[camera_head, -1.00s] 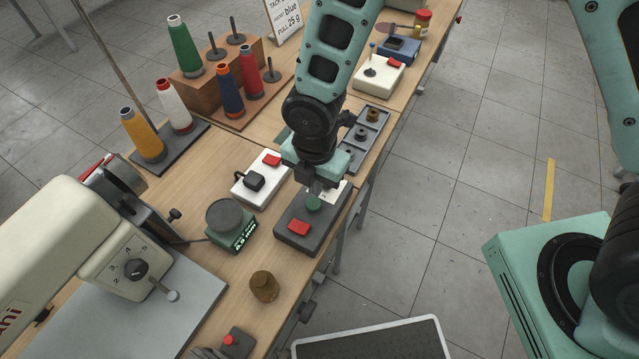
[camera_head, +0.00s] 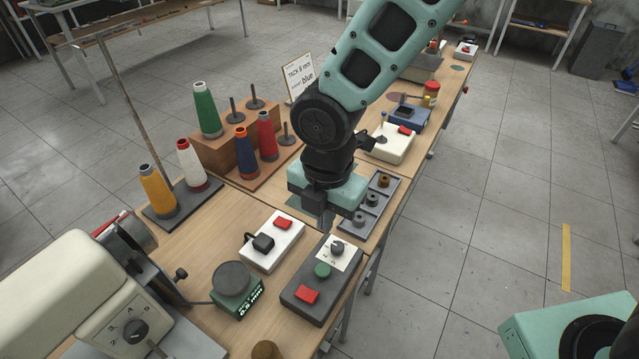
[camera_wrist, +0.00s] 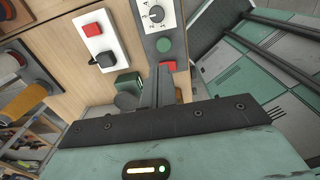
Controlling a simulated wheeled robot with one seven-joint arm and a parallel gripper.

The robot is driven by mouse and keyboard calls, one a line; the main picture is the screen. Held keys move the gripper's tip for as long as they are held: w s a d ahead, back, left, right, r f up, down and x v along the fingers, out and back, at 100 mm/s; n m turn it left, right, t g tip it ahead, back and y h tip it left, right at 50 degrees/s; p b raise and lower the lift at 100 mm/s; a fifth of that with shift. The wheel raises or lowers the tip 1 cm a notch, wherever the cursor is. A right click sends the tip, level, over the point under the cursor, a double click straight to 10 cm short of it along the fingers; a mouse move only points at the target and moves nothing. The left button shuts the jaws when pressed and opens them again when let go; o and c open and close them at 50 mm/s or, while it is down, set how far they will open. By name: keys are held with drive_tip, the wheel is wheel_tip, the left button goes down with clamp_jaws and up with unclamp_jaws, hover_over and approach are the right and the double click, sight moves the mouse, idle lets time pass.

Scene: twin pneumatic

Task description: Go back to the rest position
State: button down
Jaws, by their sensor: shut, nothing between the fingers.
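My gripper (camera_head: 326,222) is in the head view, above the bench and just behind the grey control box (camera_head: 318,290). Its fingers are shut with nothing between them. The box has a green button (camera_head: 322,270), a red rocker switch (camera_head: 307,295) and a dial on a white plate (camera_head: 337,249). In the wrist view my fingers (camera_wrist: 158,88) point toward the boxes, and the green button (camera_wrist: 164,45) and dial (camera_wrist: 157,14) show beyond them. The fingers partly hide the red switch (camera_wrist: 168,66) there.
Beside the grey box stand a white switch box (camera_head: 272,242) and a small green scale (camera_head: 238,290). Thread cones (camera_head: 207,110) and a sewing machine (camera_head: 75,290) are at left. Open floor lies right of the bench.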

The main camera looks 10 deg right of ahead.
drive_tip(key=s+d+r+m, duration=0.4)
drive_tip(key=s+r+m, duration=0.1)
drive_tip(key=m, duration=0.5)
drive_tip(key=s+d+r+m, duration=0.5)
drive_tip(key=s+m, duration=0.3)
drive_tip(key=m, duration=0.2)
drive_tip(key=shift+m, duration=0.4)
drive_tip(key=shift+r, duration=0.1)
